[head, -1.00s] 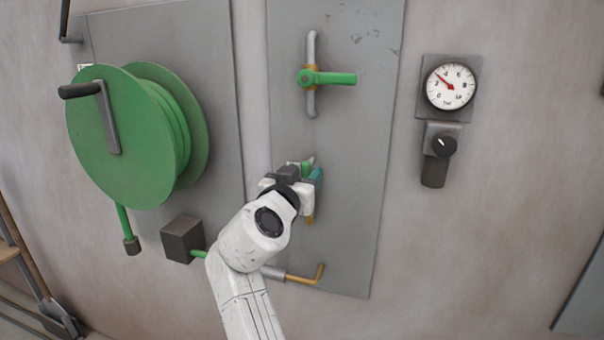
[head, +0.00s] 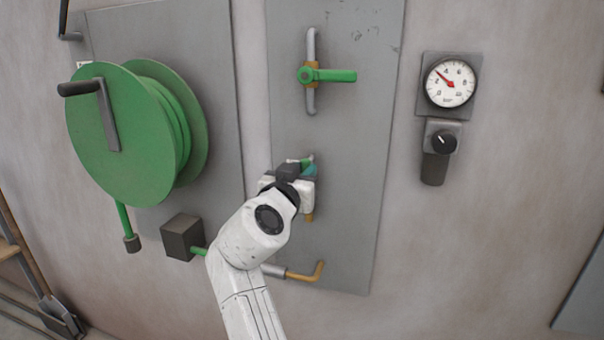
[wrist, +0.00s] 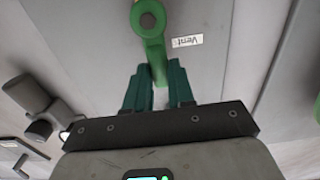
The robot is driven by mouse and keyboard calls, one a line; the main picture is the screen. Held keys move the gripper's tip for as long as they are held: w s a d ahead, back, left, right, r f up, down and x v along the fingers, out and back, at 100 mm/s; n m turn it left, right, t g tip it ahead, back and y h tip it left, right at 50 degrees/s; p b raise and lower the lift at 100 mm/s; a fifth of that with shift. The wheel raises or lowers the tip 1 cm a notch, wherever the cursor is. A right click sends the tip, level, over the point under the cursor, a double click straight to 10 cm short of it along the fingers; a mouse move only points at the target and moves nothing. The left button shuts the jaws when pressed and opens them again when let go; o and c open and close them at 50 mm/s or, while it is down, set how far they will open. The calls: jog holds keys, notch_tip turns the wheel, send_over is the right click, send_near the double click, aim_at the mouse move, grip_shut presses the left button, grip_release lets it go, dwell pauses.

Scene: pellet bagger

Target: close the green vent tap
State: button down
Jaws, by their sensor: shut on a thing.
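The green vent tap (wrist: 154,47) fills the top middle of the wrist view. Its round hub is at the top and its lever runs down between my fingers. A white label reading "Vent" (wrist: 187,41), upside down, is beside it. My gripper (wrist: 158,72) is shut on the lever, one teal finger on each side. In the head view my gripper (head: 307,168) is at the middle of the grey panel and hides most of this tap. Only a little of its pipe shows around the gripper.
Another green-handled tap (head: 335,76) sits higher on the grey panel (head: 350,220), its handle horizontal. A green hose reel (head: 120,140) stands out at left. A dial gauge (head: 450,83) with a black knob (head: 444,143) below is at right. A brass pipe end (head: 318,272) is below.

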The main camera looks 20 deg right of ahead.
jog(key=shift+f+b, duration=0.1)
jog(key=shift+b, duration=0.3)
jog(key=s+d+f+m+b, duration=0.1)
jog(key=d+f+m+b, duration=0.1)
jog(key=m+b, duration=0.7)
jog(key=s+d+f+m+b, duration=0.2)
jog(key=m+b, duration=0.7)
jog(key=b, duration=0.7)
jog(key=shift+s+d+f, duration=0.15)
jog(key=shift+d+f, duration=0.1)
jog(key=shift+f, duration=0.5)
jog(key=c, duration=1)
grip_release()
jog(key=shift+o, duration=0.2)
jog(key=v, duration=1.1)
jog(key=shift+d, duration=0.1)
